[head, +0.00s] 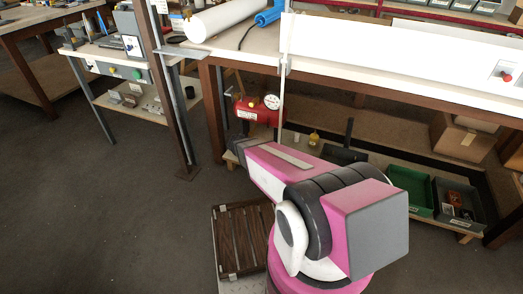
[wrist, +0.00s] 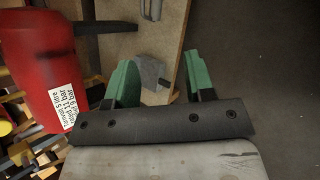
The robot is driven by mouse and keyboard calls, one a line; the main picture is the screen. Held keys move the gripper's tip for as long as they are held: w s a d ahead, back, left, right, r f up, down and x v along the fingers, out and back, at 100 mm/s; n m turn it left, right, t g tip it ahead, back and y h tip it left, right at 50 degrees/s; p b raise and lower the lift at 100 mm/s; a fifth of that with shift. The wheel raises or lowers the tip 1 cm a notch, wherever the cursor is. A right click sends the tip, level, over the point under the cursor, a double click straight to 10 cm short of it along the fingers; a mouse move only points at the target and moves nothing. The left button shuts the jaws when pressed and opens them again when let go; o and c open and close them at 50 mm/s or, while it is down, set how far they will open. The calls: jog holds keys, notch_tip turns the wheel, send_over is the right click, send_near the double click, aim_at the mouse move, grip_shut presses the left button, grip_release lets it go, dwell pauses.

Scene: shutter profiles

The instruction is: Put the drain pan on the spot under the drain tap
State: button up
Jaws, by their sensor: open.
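The red tank (head: 258,108) with a round gauge is under the bench in the head view. It also shows at the left of the wrist view (wrist: 40,70), with a white label. I cannot make out its drain tap or the spot beneath. A dark shallow tray (head: 345,156) on the low shelf, by a dark upright post, may be the drain pan; I cannot be sure. My gripper (wrist: 155,82) is open, its two green fingers apart with nothing held. A grey block-like object (wrist: 152,72) appears between and beyond the fingers. The head view hides my fingers.
The low wooden shelf (head: 400,158) holds small bottles (head: 313,139), a green bin (head: 411,190) and a dark bin (head: 459,205). Cardboard boxes (head: 465,140) stand at the right. A brown slatted crate (head: 242,240) is beside my arm. The floor (head: 110,220) at left is clear.

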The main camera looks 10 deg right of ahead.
jog(key=s+a+r+m+g+y, duration=0.1)
jog(key=s+r+m+g+y, duration=0.2)
jog(key=s+r+m+y, duration=0.5)
jog(key=s+r+m, duration=0.5)
jog(key=s+r, duration=0.2)
jog(key=r, duration=0.1)
jog(key=shift+s+a+r, duration=0.15)
jog(key=shift+s+r, duration=0.1)
jog(key=shift+r, duration=0.1)
